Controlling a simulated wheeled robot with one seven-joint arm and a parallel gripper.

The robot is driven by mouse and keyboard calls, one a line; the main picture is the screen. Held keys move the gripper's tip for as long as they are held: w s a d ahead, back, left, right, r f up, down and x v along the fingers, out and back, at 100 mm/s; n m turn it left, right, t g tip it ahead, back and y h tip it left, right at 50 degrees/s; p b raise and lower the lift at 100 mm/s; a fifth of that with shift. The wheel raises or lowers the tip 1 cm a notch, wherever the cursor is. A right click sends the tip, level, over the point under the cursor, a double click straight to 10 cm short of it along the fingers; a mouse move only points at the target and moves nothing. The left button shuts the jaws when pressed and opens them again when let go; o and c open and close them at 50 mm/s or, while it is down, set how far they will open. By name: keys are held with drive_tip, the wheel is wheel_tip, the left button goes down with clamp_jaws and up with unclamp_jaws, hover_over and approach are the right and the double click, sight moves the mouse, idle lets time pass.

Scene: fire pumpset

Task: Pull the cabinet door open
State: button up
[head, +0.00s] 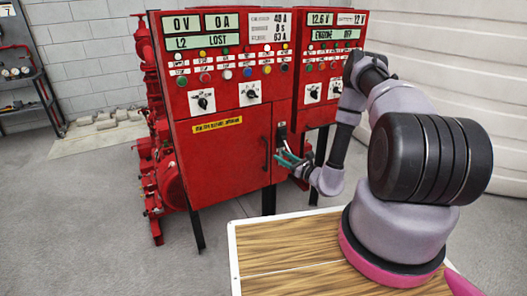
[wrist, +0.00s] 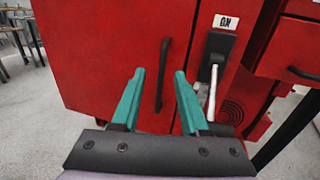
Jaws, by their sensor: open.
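The red cabinet door (head: 222,158) is on the lower front of the left control cabinet and looks shut. Its dark vertical handle (head: 265,153) is near the door's right edge. In the wrist view the handle (wrist: 162,75) stands ahead of my gripper (wrist: 158,75), between the lines of the two green fingers. The fingers are apart and hold nothing. I cannot tell whether the handle's lower end is between the fingertips or still beyond them. In the head view my gripper (head: 285,157) is just right of the handle, close to the cabinet front.
A lever switch with a pale handle (wrist: 213,92) and an "ON" label (wrist: 226,21) is close to the right finger. A second red cabinet (head: 328,75) stands at right. Red pump piping (head: 160,170) is at left. Grey floor (head: 100,220) is open in front.

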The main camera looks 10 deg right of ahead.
drive_tip(key=shift+m+h, duration=0.3)
drive_tip(key=shift+h, duration=0.1)
drive_tip(key=x, duration=0.3)
drive_tip(key=f+x, duration=0.1)
drive_tip(key=x, duration=0.6)
drive_tip(key=shift+w+f, duration=0.2)
clamp_jaws()
idle(0.8)
